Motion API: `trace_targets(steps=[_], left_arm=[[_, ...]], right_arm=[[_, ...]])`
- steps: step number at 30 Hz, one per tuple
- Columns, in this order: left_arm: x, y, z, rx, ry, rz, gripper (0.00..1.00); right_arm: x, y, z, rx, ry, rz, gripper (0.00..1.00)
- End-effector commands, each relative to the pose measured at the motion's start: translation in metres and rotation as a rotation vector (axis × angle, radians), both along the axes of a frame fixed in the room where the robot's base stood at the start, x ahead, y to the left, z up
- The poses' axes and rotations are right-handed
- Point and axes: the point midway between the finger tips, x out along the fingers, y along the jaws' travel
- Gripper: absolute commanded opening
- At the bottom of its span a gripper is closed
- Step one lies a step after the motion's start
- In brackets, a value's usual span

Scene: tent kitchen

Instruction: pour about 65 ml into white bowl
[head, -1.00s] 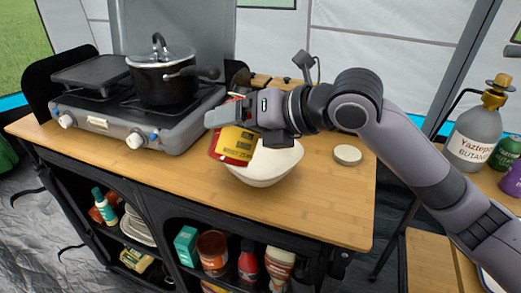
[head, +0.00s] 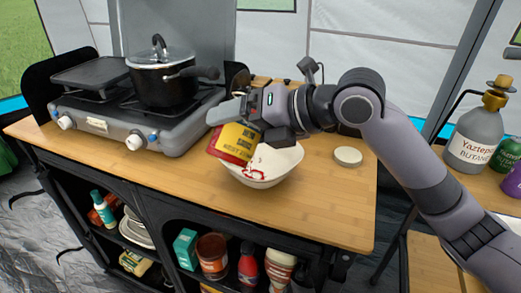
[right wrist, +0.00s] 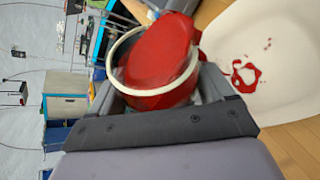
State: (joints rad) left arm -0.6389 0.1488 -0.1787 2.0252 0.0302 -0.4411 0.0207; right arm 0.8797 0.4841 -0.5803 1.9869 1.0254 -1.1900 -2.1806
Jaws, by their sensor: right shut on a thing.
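A red and yellow sauce container (head: 234,144) is tilted over the left part of the white bowl (head: 282,165). My right gripper (head: 252,118) is shut on the container. In the right wrist view the container's open mouth, with a pale rim, shows red sauce (right wrist: 160,62) inside. The bowl in that view (right wrist: 285,85) stands beside and below the mouth. Red sauce (head: 257,173) lies in a small irregular ring with a few drops on the bowl's inside. My left gripper is out of view.
A camp stove (head: 130,125) with a lidded black pot (head: 165,85) stands on the left of the wooden counter (head: 330,205). A round pale lid (head: 348,156) lies right of the bowl. The counter's front right is clear.

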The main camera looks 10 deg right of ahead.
Motion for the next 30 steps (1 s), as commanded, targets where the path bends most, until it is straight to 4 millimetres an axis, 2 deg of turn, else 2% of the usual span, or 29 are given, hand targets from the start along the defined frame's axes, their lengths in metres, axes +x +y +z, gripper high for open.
trace_targets(steps=[30], left_arm=[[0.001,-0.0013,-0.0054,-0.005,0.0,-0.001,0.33]], right_arm=[[0.0051,-0.0079,-0.0067,0.052,0.044,0.001,0.23]])
